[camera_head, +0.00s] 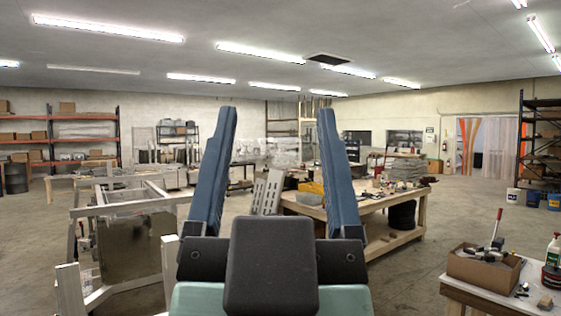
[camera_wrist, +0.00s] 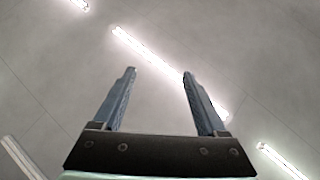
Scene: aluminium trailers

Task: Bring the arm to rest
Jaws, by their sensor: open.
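My gripper (camera_head: 275,125) stands upright in the middle of the head view, close to the camera. Its two blue fingers are spread wide apart with nothing between them. In the wrist view my gripper (camera_wrist: 159,75) is also open and empty, and behind it are only the grey ceiling and its lit tubes. The palm and the dark block in front of it hide part of the floor and workbench in the head view.
A wooden workbench (camera_head: 392,206) with tools stands behind my gripper to the right. An aluminium frame (camera_head: 130,208) stands at the left. A small table with a cardboard box (camera_head: 484,268) is at the near right. Open floor (camera_head: 455,215) lies between bench and table.

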